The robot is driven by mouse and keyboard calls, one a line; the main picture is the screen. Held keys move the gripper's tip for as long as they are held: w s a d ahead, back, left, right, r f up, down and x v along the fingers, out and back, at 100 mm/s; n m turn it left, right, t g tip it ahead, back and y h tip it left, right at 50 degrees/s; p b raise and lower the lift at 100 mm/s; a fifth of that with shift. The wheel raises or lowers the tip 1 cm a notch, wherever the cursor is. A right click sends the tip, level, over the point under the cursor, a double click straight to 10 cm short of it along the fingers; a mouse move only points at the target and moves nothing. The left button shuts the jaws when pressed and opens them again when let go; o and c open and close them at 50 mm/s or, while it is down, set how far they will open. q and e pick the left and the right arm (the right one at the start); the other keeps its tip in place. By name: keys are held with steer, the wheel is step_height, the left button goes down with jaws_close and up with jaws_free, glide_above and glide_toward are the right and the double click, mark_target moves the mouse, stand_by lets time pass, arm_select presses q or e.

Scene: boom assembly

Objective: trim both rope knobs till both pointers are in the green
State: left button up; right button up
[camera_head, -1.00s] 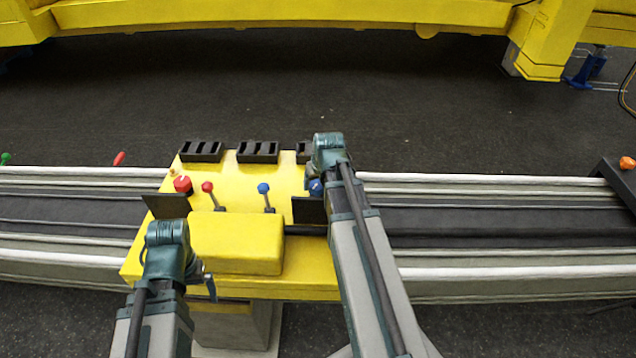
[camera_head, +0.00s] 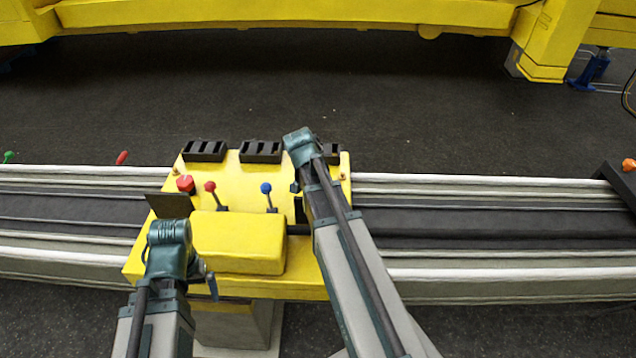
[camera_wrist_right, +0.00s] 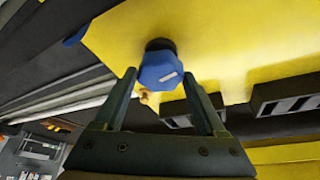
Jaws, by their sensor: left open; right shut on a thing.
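The red knob (camera_head: 185,184) stands at the left of the yellow console (camera_head: 238,176), with nothing gripping it. The blue knob (camera_wrist_right: 160,70), with a white mark on its face, sits between the fingers of my right gripper (camera_wrist_right: 160,78), which is shut on it. In the head view my right wrist mostly hides this knob. My left gripper (camera_head: 209,283) is open and empty at the console's front left edge, well short of the red knob. The pointers and any green zones cannot be made out.
A red-tipped lever (camera_head: 210,188) and a blue-tipped lever (camera_head: 266,189) stand between the knobs. Black slotted boxes (camera_head: 203,151) line the console's back edge. A dark plate (camera_head: 170,205) stands beside the red knob. A raised yellow block (camera_head: 238,242) fills the front.

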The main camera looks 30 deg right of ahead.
steer(key=shift+d+m+g, duration=0.2)
steer(key=shift+m+g, duration=0.1)
steer(key=shift+m, duration=0.3)
steer(key=o, duration=1)
steer(key=shift+c, duration=0.2)
steer(key=o, duration=0.4)
steer(key=shift+d, duration=0.15)
steer(key=shift+c, duration=0.2)
steer(key=shift+a+r, duration=0.15)
steer(key=shift+a, duration=0.05)
steer(key=p+v, duration=1.2)
steer(key=v, duration=0.1)
steer(key=shift+r+p, duration=0.15)
steer(key=shift+p, duration=0.2)
steer(key=shift+a, duration=0.1)
